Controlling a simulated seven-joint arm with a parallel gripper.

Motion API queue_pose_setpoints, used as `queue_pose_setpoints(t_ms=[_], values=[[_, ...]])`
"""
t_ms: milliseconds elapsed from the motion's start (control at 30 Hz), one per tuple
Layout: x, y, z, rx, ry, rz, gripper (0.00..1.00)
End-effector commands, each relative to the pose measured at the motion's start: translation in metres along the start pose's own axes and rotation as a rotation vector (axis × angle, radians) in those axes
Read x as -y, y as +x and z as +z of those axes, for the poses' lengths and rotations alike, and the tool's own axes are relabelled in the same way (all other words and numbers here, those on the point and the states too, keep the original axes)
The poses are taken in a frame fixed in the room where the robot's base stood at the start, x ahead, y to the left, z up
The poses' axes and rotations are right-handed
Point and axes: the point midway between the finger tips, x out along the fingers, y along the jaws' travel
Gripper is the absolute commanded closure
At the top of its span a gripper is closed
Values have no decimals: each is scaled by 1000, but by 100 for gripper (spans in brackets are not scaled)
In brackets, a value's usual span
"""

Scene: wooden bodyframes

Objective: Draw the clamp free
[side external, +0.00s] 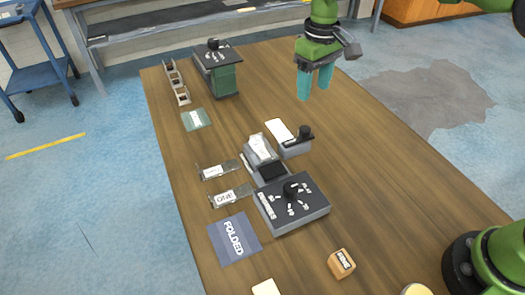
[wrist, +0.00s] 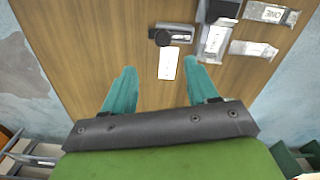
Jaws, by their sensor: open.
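What looks like the clamp is a small grey block with a black knob (side external: 297,144), at the right side of a grey holder (side external: 271,172) in the side view. Nothing is labelled as a clamp, so I cannot be sure. The knobbed block also shows in the wrist view (wrist: 177,34), near the top middle. The holder carries a clear-and-white packet (side external: 260,149). My gripper (side external: 314,92) has teal fingers, apart and empty, above the table beyond the block. In the wrist view the fingers (wrist: 160,70) have a white card (wrist: 169,63) between them in the picture, below them.
A grey dial box (side external: 307,212) adjoins the holder's near end. Two labelled packets (side external: 219,170) and a blue FOLDED mat (side external: 236,240) lie left. A green-fronted box (side external: 223,80) and a slotted rack (side external: 176,82) stand at the far left. The table's right side is mostly clear.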

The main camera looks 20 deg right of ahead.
Motion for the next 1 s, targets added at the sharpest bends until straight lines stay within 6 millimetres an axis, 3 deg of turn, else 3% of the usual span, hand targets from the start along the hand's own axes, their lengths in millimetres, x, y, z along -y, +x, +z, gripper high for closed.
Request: queue_pose_setpoints(t_ms=[100,333,767,833,900,1000], values=[[0,-24,0,-3,1,0,42],[0,-46,0,0,0,1,42],[-1,-48,-2,-12,12,5,42],[0,-37,-3,-16,24,1,42],[0,-29,5,-21,42,-7,42],[-4,-32,26,-62,88,-25,42]])
